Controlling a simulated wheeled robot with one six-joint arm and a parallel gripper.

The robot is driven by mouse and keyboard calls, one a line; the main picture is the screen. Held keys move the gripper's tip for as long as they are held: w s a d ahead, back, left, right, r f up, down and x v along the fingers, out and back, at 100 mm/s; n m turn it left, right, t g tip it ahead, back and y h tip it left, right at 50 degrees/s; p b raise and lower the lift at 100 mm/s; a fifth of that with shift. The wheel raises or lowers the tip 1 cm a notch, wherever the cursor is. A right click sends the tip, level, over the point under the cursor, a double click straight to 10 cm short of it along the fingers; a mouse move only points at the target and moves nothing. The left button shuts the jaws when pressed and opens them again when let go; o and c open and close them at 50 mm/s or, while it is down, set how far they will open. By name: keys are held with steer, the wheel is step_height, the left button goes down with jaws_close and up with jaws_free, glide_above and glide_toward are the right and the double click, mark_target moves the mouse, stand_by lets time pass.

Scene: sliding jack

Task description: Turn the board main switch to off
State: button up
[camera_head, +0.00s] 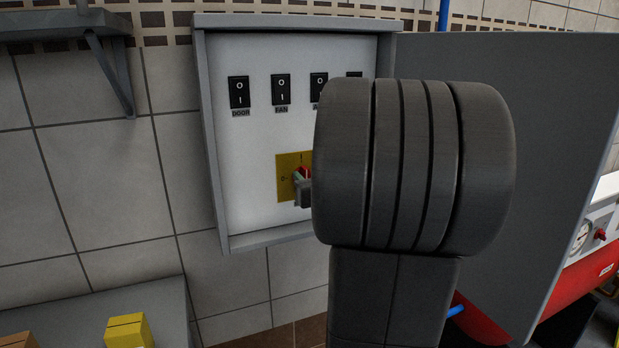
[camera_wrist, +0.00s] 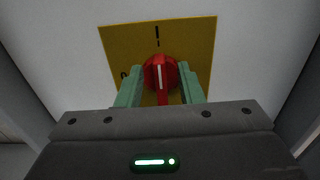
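The main switch is a red rotary knob (camera_wrist: 160,73) on a yellow plate (camera_wrist: 196,40) in the wrist view. The white line on its handle runs upright, in line with the "I" mark at the top. A "0" mark is partly visible at the left. My gripper (camera_wrist: 162,69) has its green fingers on either side of the knob, with gaps showing between them and the handle. In the head view my gripper (camera_head: 303,186) is at the yellow plate (camera_head: 286,165), and my arm hides most of it. Only a bit of red shows there.
The open board cabinet (camera_head: 245,185) has a row of black switches above the plate, including DOOR (camera_head: 239,92) and FAN (camera_head: 281,89). Its grey door (camera_head: 550,120) stands open to the right. A shelf (camera_head: 60,25) is at upper left, and a yellow block (camera_head: 128,331) lies at lower left.

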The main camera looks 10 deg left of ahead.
jaws_close()
steer(key=shift+f+n+b, duration=0.1)
steer(key=shift+n+b, duration=0.2)
steer(key=shift+b, duration=0.3)
steer(key=shift+s+a+f+n+b, duration=0.15)
steer(key=shift+a+f+n+b, duration=0.1)
steer(key=shift+n+b, duration=2.7)
steer(key=shift+s+a+f+n+b, duration=0.15)
steer(key=shift+a+f+n+b, duration=0.1)
steer(key=shift+n+b, duration=2.65)
steer(key=shift+s+a+f+n+b, duration=0.15)
steer(key=shift+a+f+n+b, duration=0.1)
steer(key=shift+n+b, duration=2.65)
steer(key=shift+d, duration=0.1)
jaws_free()
